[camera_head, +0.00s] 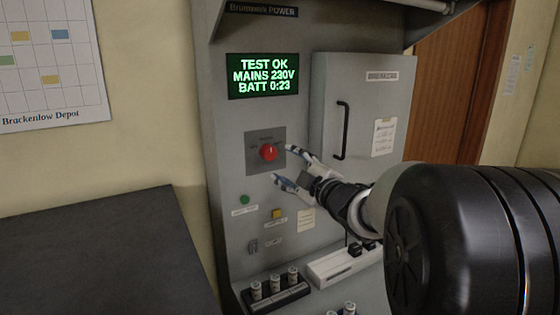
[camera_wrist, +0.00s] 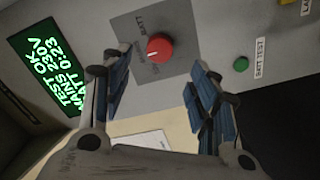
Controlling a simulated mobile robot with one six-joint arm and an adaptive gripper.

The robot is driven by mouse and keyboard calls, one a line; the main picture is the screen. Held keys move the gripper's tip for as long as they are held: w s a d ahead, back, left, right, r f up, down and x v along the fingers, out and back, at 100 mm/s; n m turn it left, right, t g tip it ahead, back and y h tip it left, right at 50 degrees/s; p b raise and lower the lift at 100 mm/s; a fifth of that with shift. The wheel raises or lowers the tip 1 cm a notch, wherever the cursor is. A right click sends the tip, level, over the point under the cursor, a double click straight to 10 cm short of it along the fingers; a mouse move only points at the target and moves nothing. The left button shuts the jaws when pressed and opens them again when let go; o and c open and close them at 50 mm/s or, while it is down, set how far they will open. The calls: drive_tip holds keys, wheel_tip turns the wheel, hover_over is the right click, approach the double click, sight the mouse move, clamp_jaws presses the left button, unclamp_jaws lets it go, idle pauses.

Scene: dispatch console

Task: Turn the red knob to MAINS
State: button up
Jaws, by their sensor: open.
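The red knob (camera_head: 268,152) sits on a dark grey square plate (camera_head: 252,160) on the console front, below the green display. I cannot tell for sure which mark the knob points at. My gripper (camera_head: 281,165) is open just in front of the plate, to the right of the knob in the head view. In the wrist view my gripper's fingers (camera_wrist: 155,75) are spread with the knob beyond the gap between them, apart from it.
The display (camera_head: 262,76) reads TEST OK, MAINS 230V, BATT 0:23. A green button (camera_head: 244,199) and a yellow button (camera_head: 278,213) sit below the knob. A cabinet door with a black handle (camera_head: 342,130) is at right. Fuses (camera_head: 273,287) stand on the lower ledge.

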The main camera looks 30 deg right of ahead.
drive_tip(key=s, duration=0.3)
drive_tip(key=shift+s, duration=0.1)
idle(0.4)
